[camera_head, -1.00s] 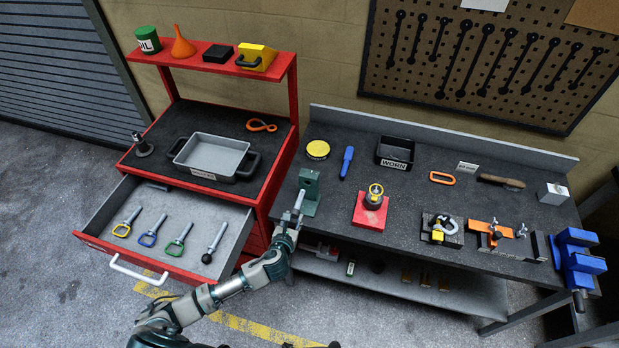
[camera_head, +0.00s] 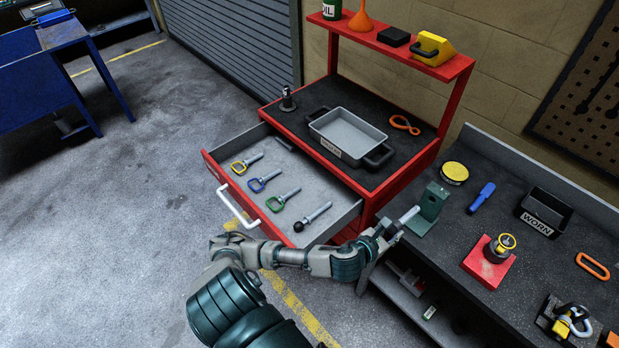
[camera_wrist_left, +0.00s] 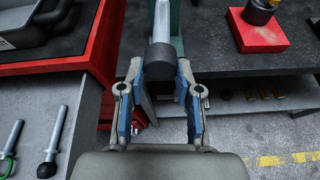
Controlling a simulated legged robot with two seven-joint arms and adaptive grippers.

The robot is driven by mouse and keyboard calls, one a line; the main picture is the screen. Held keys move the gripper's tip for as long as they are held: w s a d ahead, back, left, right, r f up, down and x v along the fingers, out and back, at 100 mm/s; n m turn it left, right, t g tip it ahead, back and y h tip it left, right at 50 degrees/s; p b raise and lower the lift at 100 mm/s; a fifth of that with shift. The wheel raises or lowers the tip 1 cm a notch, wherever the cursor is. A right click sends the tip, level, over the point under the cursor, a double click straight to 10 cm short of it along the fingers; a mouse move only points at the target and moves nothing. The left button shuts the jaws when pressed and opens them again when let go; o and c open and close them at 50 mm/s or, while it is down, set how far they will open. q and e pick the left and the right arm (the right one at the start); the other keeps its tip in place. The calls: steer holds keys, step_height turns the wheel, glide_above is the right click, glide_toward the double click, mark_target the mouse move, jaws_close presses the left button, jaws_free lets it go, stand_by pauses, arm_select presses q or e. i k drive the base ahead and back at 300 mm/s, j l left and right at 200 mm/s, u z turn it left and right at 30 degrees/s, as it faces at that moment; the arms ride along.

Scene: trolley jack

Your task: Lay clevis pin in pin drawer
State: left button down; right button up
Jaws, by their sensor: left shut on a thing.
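My left gripper (camera_head: 386,232) is at the left end of the workbench, shut on the clevis pin (camera_head: 409,214). In the left wrist view, the pin's dark head (camera_wrist_left: 161,62) sits between the blue-padded fingers (camera_wrist_left: 161,82), with its pale shaft pointing away. The shaft reaches to the green block (camera_head: 432,203); I cannot tell whether its tip is inside or just beside it. The pin drawer (camera_head: 335,222) of the red cabinet stands open left of my gripper. It holds pins with yellow, blue and green handles and one ball-headed pin (camera_head: 313,217). My right gripper is out of view.
A grey tray (camera_head: 350,130) and an orange clip (camera_head: 405,124) lie on the cabinet top. The workbench holds a yellow tin (camera_head: 454,173), a blue tool (camera_head: 482,197), a WORN bin (camera_head: 545,212) and a red block (camera_head: 488,264).

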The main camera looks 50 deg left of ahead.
mark_target(342, 191)
steer(key=j+z, duration=0.15)
steer(key=j, duration=0.25)
steer(key=k+j+z, duration=0.1)
steer(key=j, duration=0.3)
steer(key=k+j+z, duration=0.15)
steer(key=j, duration=0.2)
steer(key=k+j+z, duration=0.1)
steer(key=j, duration=0.3)
steer(key=k+j+z, duration=0.15)
steer(key=j, duration=0.2)
steer(key=k+j+z, duration=0.15)
steer(key=j, duration=0.2)
steer(key=i+j+z, duration=0.1)
steer(key=j+z, duration=0.15)
steer(key=j, duration=0.2)
